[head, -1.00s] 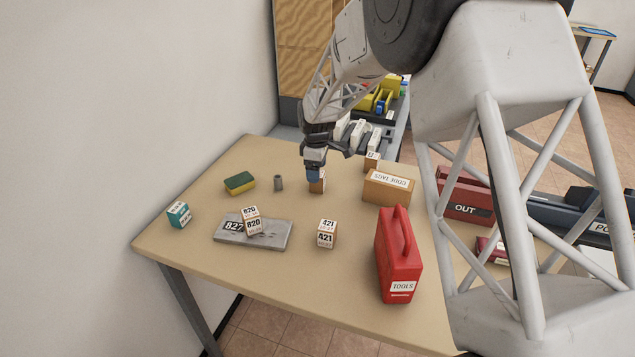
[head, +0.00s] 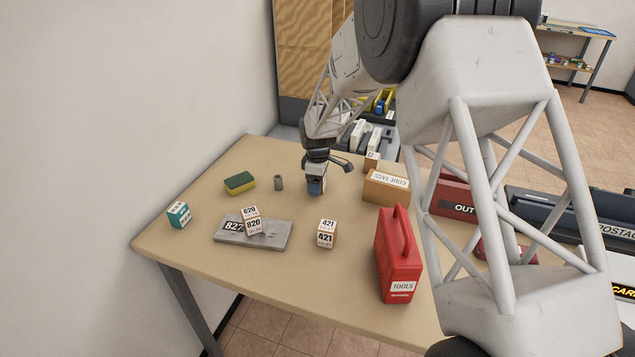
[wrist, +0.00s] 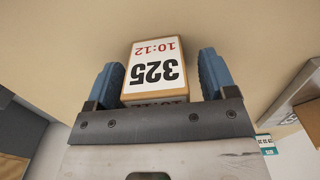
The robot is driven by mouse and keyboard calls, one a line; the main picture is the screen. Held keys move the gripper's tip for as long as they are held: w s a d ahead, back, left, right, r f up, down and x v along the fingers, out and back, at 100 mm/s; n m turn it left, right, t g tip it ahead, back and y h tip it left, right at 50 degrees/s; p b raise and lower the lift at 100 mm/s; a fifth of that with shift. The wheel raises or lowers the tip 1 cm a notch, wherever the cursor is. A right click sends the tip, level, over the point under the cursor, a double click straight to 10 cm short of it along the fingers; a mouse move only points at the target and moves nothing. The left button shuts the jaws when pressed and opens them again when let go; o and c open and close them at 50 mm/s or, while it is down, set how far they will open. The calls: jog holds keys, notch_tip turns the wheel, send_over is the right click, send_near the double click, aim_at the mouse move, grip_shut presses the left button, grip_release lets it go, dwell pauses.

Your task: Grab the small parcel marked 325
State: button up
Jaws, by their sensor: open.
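The small parcel marked 325 (wrist: 154,72) is a brown box with a white label, also showing "10:12" in red. In the wrist view it sits between the two blue fingers of my gripper (wrist: 158,80). The fingers stand on either side of it, with a slim gap visible at least on the right. In the head view my gripper (head: 316,188) is low over the table (head: 290,285), and it hides most or all of the parcel there.
Parcel 421 (head: 327,233) stands in front of my gripper. Parcel 820 (head: 251,221) is on a grey slab (head: 270,238) marked 827. A red toolbox (head: 400,263), a code tags box (head: 386,187), a sponge (head: 239,183) and a teal parcel (head: 178,214) stand around.

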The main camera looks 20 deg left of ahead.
jog(key=c, duration=1)
jog(key=shift+c, duration=0.2)
jog(key=shift+r, duration=5.05)
